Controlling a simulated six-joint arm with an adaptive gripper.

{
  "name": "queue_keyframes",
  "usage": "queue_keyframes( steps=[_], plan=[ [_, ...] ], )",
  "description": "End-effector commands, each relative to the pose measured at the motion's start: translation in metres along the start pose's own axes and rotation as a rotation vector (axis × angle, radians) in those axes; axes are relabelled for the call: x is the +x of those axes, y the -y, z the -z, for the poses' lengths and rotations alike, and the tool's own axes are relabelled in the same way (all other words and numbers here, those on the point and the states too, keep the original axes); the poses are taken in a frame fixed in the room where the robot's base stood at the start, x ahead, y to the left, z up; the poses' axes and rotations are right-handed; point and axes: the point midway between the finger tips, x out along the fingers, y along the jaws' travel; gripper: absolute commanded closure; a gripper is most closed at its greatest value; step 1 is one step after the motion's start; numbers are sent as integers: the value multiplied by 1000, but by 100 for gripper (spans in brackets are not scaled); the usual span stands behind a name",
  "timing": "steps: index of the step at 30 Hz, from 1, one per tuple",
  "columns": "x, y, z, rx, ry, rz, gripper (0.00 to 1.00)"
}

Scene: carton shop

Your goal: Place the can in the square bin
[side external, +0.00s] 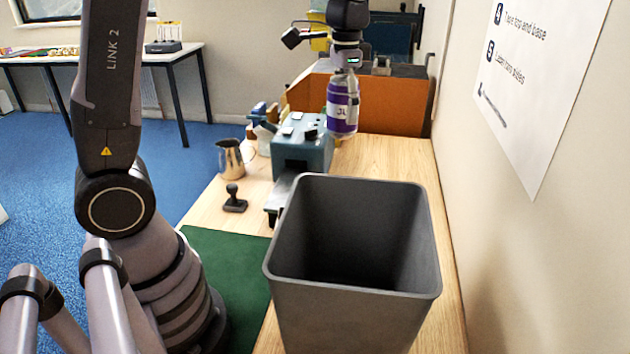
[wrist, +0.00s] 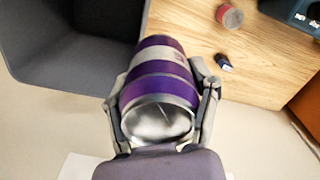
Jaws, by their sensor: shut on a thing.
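The can (side external: 343,103) is purple with a pale band and a silver end. My gripper (side external: 345,72) is shut on it and holds it up in the air, roughly upright, behind the square bin in the side view. The square bin (side external: 350,310) is dark grey, open at the top, and stands on the wooden bench. Its visible inside looks empty, though part of its floor is hidden. In the wrist view the can (wrist: 158,85) sits between both fingers of my gripper (wrist: 162,100), and the bin (wrist: 75,75) lies at the upper left, beside the can.
A blue-grey machine (side external: 302,150) stands on the bench behind the bin, with a black stamp (side external: 235,200) and a metal jug (side external: 230,160) to its left. An orange-brown carton (side external: 395,108) stands at the back. A wall (side external: 480,200) runs along the right side.

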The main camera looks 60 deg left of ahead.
Motion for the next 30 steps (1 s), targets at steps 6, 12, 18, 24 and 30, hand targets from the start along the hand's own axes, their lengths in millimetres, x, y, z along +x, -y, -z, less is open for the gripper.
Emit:
queue_keyframes(
  steps=[6,12,18,24,30],
  plan=[
    [0,-61,-5,199,-2,1,62],
    [0,-125,-24,426,-2,1,62],
    [0,-167,-45,595,-3,1,62],
    [8,-191,-61,701,2,1,62],
    [55,-189,-61,693,7,1,62]
  ],
)
